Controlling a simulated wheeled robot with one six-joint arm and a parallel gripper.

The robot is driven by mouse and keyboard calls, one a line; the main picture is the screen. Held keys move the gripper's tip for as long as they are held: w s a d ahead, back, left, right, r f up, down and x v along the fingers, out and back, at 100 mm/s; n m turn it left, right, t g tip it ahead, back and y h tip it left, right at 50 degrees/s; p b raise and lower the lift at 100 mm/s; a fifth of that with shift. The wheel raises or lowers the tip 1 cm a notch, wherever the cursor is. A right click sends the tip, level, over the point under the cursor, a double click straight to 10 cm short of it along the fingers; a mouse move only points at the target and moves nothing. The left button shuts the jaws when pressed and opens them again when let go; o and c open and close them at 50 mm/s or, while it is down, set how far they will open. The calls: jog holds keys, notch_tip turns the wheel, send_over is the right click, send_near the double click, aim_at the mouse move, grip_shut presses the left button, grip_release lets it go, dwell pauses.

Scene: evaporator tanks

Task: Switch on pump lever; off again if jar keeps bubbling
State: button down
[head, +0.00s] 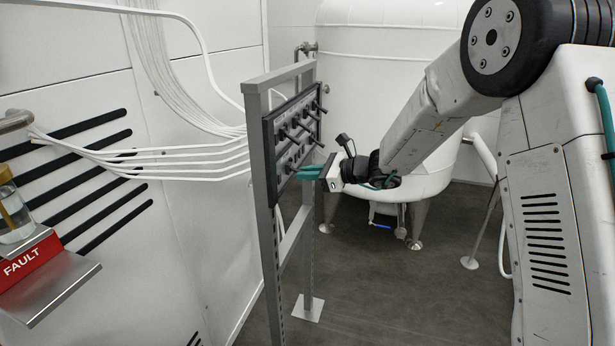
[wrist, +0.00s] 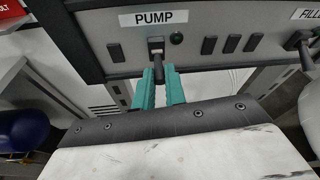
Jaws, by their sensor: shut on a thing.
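The pump lever (wrist: 157,48) is a dark lever on the grey panel, under a white PUMP label (wrist: 155,18) in the wrist view. My gripper (wrist: 159,80) has teal fingers, which are shut on the lever's lower end. In the head view my gripper (head: 310,172) reaches the lever panel (head: 290,130) from the right; the fingers partly hide the lever there. A small dark green lamp (wrist: 177,38) sits right of the lever and looks unlit. The jar (head: 13,212) stands at the far left on a metal shelf, partly cut off; I cannot tell whether it bubbles.
Several dark switches (wrist: 231,44) and another lever (wrist: 300,42) sit right of the pump lever. A red FAULT sign (head: 27,260) is on the jar's shelf. A grey frame (head: 262,200) carries the panel.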

jog(key=shift+w+a+r+g+h, duration=0.15)
jog(key=shift+r+g+h, duration=0.45)
jog(key=shift+h, duration=0.6)
jog(key=shift+a+r+g+h, duration=0.15)
jog(key=shift+r+g+h, duration=0.35)
jog(key=shift+h, duration=0.7)
jog(key=shift+w+a+r+g+h, duration=0.15)
jog(key=shift+r+g+h, duration=0.45)
jog(key=shift+h, duration=0.6)
jog(key=shift+s+r, duration=0.1)
jog(key=c, duration=1.5)
grip_release()
jog(key=shift+o, duration=0.2)
jog(key=v, duration=0.7)
jog(key=shift+s+r, duration=0.15)
jog(key=shift+r, duration=0.25)
jog(key=shift+d+n, duration=0.1)
jog(key=shift+n, duration=0.2)
